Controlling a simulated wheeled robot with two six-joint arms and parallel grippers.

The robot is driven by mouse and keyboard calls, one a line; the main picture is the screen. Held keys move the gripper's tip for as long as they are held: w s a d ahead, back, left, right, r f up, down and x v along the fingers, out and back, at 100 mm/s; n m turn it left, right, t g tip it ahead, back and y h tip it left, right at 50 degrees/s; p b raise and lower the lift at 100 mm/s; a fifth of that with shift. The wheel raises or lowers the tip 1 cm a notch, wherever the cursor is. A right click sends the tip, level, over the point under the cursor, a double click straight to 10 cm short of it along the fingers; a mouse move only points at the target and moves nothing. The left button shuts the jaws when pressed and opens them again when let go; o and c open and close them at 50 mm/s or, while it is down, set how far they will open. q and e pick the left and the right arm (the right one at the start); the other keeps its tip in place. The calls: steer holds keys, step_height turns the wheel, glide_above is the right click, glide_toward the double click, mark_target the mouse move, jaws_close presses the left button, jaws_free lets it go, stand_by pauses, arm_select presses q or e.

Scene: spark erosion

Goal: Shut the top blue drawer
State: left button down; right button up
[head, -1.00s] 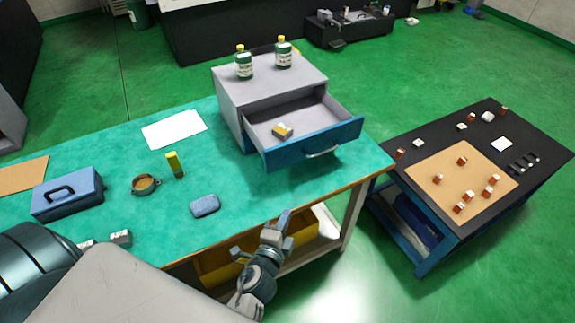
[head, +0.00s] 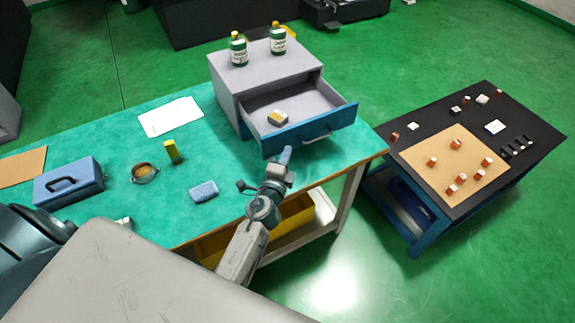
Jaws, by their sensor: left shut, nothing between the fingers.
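The blue-fronted top drawer (head: 310,131) sticks out of the grey cabinet (head: 225,92), pulled well open. Its bar handle (head: 317,138) is on the front face. A small yellow and grey box (head: 277,118) lies inside it. My left gripper (head: 285,156) is shut and empty. Its fingertips are at the lower edge of the drawer front, left of the handle; I cannot tell whether they touch it. My right gripper is not in view.
Two green bottles (head: 239,50) (head: 278,38) stand on the cabinet. On the table lie a sponge (head: 204,191), a blue toolbox (head: 69,182), a small pot (head: 144,173), a yellow-green cylinder (head: 172,152) and white paper (head: 170,117). A dark low table (head: 545,135) stands at right.

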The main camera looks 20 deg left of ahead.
mark_target(256, 119)
arm_select(q)
steer(key=shift+w+a, duration=0.35)
steer(key=shift+a, duration=0.2)
steer(key=shift+w+a, duration=0.4)
steer(key=shift+a, duration=0.1)
steer(key=w+a, duration=0.3)
steer(key=a, duration=0.1)
steer(key=w+a+b, duration=0.1)
steer(key=w+a, duration=0.3)
steer(key=a, duration=0.1)
steer(key=w+a+b, duration=0.1)
steer(key=w+a, duration=0.2)
steer(key=a, duration=0.2)
steer(key=shift+w, duration=0.4)
steer(key=shift+w+a, duration=0.2)
steer(key=shift+r, duration=0.25)
steer(key=shift+w+r, duration=0.1)
steer(key=shift+r, duration=0.05)
